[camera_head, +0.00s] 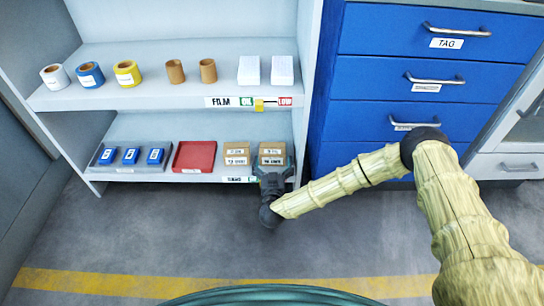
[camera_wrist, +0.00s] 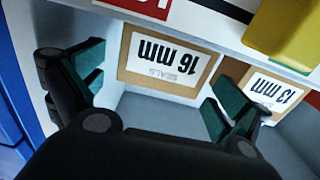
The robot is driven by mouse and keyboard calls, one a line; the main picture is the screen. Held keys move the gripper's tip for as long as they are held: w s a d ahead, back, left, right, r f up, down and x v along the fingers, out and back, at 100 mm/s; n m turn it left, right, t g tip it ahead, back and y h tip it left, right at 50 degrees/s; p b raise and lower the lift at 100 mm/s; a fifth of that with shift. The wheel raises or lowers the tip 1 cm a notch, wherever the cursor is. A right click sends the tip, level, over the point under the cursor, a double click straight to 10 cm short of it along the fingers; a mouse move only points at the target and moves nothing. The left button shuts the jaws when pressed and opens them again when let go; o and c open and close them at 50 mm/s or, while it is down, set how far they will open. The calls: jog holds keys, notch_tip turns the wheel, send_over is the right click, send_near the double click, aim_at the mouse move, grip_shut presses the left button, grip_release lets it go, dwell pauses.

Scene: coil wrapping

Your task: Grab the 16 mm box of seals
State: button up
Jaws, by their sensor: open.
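The 16 mm box of seals is a brown box (camera_head: 271,153) with white labels, at the right end of the lower shelf. In the wrist view its "16 mm" face (camera_wrist: 162,60) appears upside down, between my two fingers. My gripper (camera_head: 272,179) is open and empty, in front of this box. In the wrist view my gripper (camera_wrist: 152,92) has one green-padded finger at each side of the box. No contact is visible. The 13 mm box (camera_head: 237,155) stands just left of it; in the wrist view this box (camera_wrist: 270,88) lies by the finger on the right.
The upper shelf edge (camera_head: 160,101) runs above the box, with a yellow slider (camera_head: 259,105) on it. A red tray (camera_head: 194,157) and a grey tray with blue packs (camera_head: 130,156) stand left. The shelf's side wall and blue drawer cabinet (camera_head: 420,120) are close on the right.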

aim_at(272, 150)
jog(key=shift+w+f+b, duration=0.1)
jog(key=shift+w+b, duration=0.45)
jog(key=w+b, duration=0.2)
jog(key=w, duration=0.1)
jog(key=shift+w+a, duration=0.1)
jog(key=shift+w, duration=0.15)
jog(key=shift+w+r+b, duration=0.25)
jog(key=shift+w+b, duration=0.05)
jog(key=shift+w, duration=0.05)
jog(key=c, duration=1.3)
jog(key=shift+r, duration=0.1)
